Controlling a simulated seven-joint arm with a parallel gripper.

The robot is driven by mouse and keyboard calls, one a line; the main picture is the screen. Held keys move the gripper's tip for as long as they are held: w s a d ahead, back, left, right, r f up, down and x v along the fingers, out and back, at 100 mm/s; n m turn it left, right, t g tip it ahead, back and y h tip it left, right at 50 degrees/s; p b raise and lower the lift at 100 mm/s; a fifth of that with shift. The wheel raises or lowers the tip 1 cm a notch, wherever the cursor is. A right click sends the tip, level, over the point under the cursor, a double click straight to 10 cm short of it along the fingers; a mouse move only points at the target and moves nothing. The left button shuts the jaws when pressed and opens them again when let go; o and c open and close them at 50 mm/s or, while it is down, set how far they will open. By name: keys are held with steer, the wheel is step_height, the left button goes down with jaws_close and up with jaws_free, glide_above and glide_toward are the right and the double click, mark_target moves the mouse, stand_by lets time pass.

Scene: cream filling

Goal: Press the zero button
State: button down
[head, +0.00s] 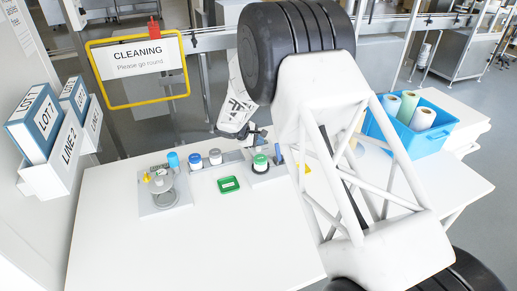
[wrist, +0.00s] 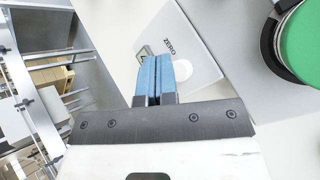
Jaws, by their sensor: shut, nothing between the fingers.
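In the wrist view, the zero button (wrist: 182,70) is a round white button on a pale panel (wrist: 198,52), next to the printed word ZERO. My gripper (wrist: 155,60) has blue fingertips, closed together with nothing between them. In that picture the fingertips overlap the panel just left of the button and hide part of it. I cannot tell whether they touch the panel. In the head view my gripper (head: 258,136) is small and partly hidden near the back of the table, behind a green-topped jar (head: 260,161). The button cannot be made out there.
A large green disc in a dark ring (wrist: 303,42) is right of the panel. The white table (head: 130,235) also holds a grey stand (head: 165,200) at left, blue and dark-lidded jars, and a green tray (head: 229,184). A blue crate (head: 440,130) holds rolls at right. The front-left table is clear.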

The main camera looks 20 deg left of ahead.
mark_target(259, 148)
steer(key=shift+f, duration=0.85)
stand_by(1.5)
steer(key=shift+r, duration=0.85)
steer(key=shift+r, duration=2.55)
